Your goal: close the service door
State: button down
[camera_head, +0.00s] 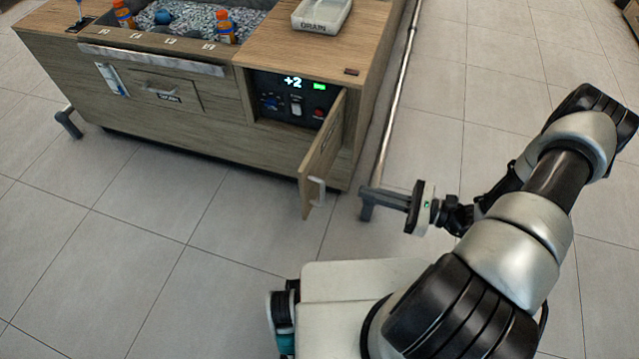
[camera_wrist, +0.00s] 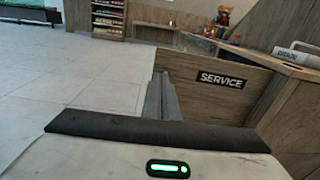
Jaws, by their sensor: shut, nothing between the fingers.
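The service door (camera_head: 326,150) is a wooden panel standing open at the right end of the wooden counter's front. It has a pale handle (camera_head: 317,191) near its free edge. In the wrist view the door (camera_wrist: 225,102) shows its outer face with a black SERVICE label (camera_wrist: 222,80). My gripper (camera_head: 366,203) is shut and empty, to the right of the door on its outer side, apart from the handle in the head view. In the wrist view the closed fingers (camera_wrist: 161,88) point toward the door; whether they touch it cannot be told.
The open compartment shows a dark control panel (camera_head: 293,98) with a lit "+2". A metal rail (camera_head: 399,95) runs along the counter's right side. Tiled floor is clear in front.

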jog(key=f, duration=0.1)
jog(key=b, duration=0.2)
send_near(306, 175)
jog(key=shift+m+t, duration=0.3)
jog(key=shift+t, duration=0.1)
jog(key=x, duration=0.6)
jog(key=shift+s+a+f, duration=0.1)
jog(key=shift+s+a, duration=0.05)
jog(key=shift+a, duration=0.15)
jog(key=shift+a, duration=0.1)
